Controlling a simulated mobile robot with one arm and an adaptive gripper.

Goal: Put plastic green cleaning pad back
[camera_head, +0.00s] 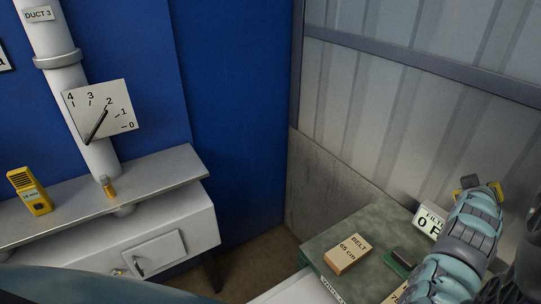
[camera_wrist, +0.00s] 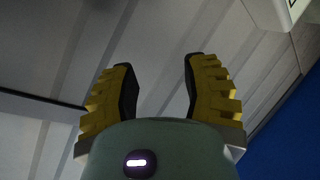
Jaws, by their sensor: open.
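A green item with a dark block on it (camera_head: 400,259), which may be the cleaning pad, lies on the green-grey table (camera_head: 375,225) at the lower right of the head view. My arm partly hides that area. My gripper (camera_head: 469,182) is raised above the back of this table, near the corrugated wall. In the wrist view my gripper (camera_wrist: 158,80) has its two yellow, dark-lined fingers wide apart, with only wall panels seen between them. It is empty.
A box marked BELT 65 cm (camera_head: 348,254) stands left of the green item. A white sign (camera_head: 428,219) stands at the table's back, partly behind my arm. On the left, a grey shelf (camera_head: 150,178) holds a yellow device (camera_head: 30,192). A dial (camera_head: 99,110) is on a pipe.

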